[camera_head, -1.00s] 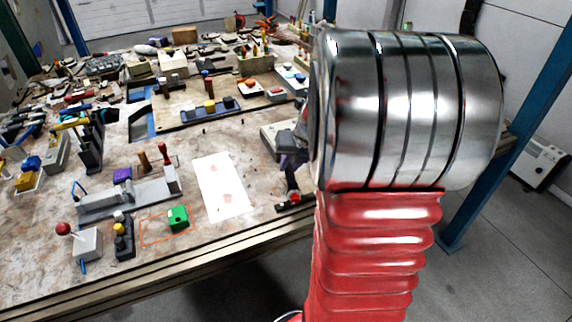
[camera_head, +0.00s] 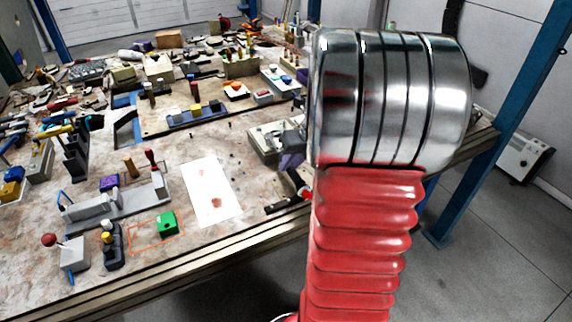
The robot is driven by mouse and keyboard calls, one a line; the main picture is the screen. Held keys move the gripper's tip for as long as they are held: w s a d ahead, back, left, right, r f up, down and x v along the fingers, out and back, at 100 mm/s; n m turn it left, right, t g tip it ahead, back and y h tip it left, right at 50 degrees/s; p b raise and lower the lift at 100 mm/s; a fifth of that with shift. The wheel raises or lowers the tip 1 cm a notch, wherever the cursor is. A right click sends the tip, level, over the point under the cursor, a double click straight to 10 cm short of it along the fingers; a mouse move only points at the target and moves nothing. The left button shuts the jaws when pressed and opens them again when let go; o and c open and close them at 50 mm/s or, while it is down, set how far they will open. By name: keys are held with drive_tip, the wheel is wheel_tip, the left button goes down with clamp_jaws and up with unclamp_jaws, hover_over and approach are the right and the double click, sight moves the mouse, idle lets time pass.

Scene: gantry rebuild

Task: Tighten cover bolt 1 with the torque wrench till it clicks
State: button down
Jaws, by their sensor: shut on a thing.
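My gripper (camera_head: 291,162) shows only in part, left of my large arm joint, which hides much of it. It points down near the front edge of the bench and is shut on what looks like the torque wrench (camera_head: 281,206), a dark bar with a red part at its right end. The wrench is low, close to the bench's front edge; I cannot tell whether it touches the top. A pale housing (camera_head: 262,147) sits just behind and left of the gripper. Cover bolt 1 cannot be made out, and my arm may hide it.
A white sheet (camera_head: 205,174) with reddish marks lies left of the gripper. Further left are a green block (camera_head: 168,223), a grey fixture (camera_head: 113,214) and a red-knobbed box (camera_head: 75,252). Tools crowd the back. A blue post (camera_head: 497,135) stands at the right.

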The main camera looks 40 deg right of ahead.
drive_tip(key=shift+d, duration=0.2)
drive_tip(key=shift+s+d+n+y, duration=0.25)
drive_tip(key=shift+d+n, duration=0.3)
drive_tip(key=shift+d, duration=0.15)
drive_tip(key=shift+s+d+n+y, duration=0.1)
drive_tip(key=shift+d+n+y, duration=0.15)
drive_tip(key=shift+d+n, duration=0.4)
drive_tip(key=shift+d, duration=0.1)
drive_tip(key=shift+d+n+g+y, duration=0.35)
drive_tip(key=shift+d+n, duration=0.65)
drive_tip(key=shift+d, duration=0.5)
drive_tip(key=d+n+y, duration=0.1)
drive_tip(key=d+n, duration=0.1)
drive_tip(key=d, duration=0.1)
drive_tip(key=shift+w, duration=0.15)
